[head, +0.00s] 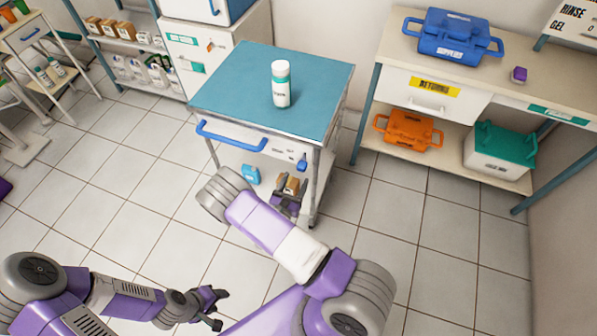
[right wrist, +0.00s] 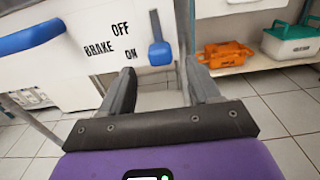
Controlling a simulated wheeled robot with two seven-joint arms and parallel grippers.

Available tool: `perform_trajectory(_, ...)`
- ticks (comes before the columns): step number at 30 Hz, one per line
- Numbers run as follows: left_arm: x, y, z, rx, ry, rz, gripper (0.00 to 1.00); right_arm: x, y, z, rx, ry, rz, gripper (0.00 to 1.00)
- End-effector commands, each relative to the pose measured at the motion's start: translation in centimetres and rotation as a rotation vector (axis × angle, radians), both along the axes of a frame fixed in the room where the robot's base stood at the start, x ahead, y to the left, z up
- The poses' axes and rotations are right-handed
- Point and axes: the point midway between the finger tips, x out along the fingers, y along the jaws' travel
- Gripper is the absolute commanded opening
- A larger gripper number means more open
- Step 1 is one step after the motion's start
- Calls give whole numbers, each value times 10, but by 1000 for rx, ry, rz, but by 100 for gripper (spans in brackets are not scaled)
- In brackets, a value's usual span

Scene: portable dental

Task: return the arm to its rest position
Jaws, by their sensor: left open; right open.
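My right gripper (head: 289,199) is open and empty, low in front of the right side of the teal-topped cart (head: 235,85). In the right wrist view its two fingers (right wrist: 160,85) are apart with nothing between them. A blue brake lever (head: 301,163) hangs on the cart front, just above the gripper. In the right wrist view the lever (right wrist: 159,53) is beside the words BRAKE, OFF and ON, and it hangs on the ON side. The fingers look apart from it. My left gripper (head: 212,308) is open and empty over the floor at the lower left.
A white bottle (head: 280,85) stands on the cart top. A blue handle (head: 231,136) runs along the cart front. At the right, a bench (head: 400,70) holds a blue case (head: 453,37), with an orange case (head: 408,130) and a green-lidded box (head: 500,150) below.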

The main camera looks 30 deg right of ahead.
Motion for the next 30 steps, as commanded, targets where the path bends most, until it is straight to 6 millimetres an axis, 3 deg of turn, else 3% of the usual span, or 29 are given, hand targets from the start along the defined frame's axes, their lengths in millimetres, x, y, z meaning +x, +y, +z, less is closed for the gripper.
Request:
perform_trajectory(7, 0, 0, 6, 0, 0, 0, 48, -13, 18, 0, 1, 1, 1, 62)
perform_trajectory(24, 0, 0, 5, 0, 0, 0, 48, -15, 17, -2, 7, 2, -9, 62)
perform_trajectory(27, 0, 0, 5, 0, 0, 0, 48, -28, 7, -12, 72, 18, -84, 62)
perform_trajectory(30, 0, 0, 5, 0, 0, 0, 48, -62, -7, -35, 224, 45, -261, 62)
